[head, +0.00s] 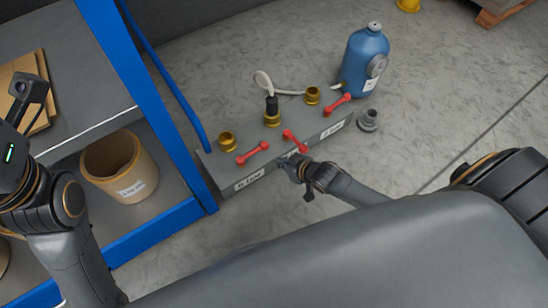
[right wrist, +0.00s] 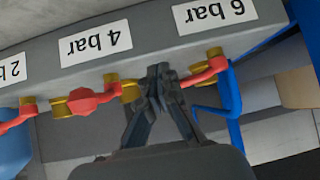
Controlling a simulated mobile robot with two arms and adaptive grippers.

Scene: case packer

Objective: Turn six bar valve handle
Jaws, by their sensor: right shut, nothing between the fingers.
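The six bar handle (head: 252,153) is a red bar with knobbed ends, at the left of a grey manifold block (head: 215,164). In the right wrist view the six bar handle (right wrist: 207,73) is right of the fingertips, its inner end close to or behind them. My right gripper (head: 290,167) is shut and empty at the block's front edge; its fingertips (right wrist: 158,70) lie between the six bar and four bar handles. I cannot tell whether they touch anything. The six bar label (right wrist: 228,12) appears upside down. My left gripper (head: 28,92) is only partly seen at the left edge.
The red four bar handle (head: 295,141) and two bar handle (head: 337,104) sit farther right. A blue bottle (head: 364,62) stands behind, with a white hose (head: 290,92) to a brass fitting. A blue rack post (head: 140,95) borders the block's left end. Floor in front is clear.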

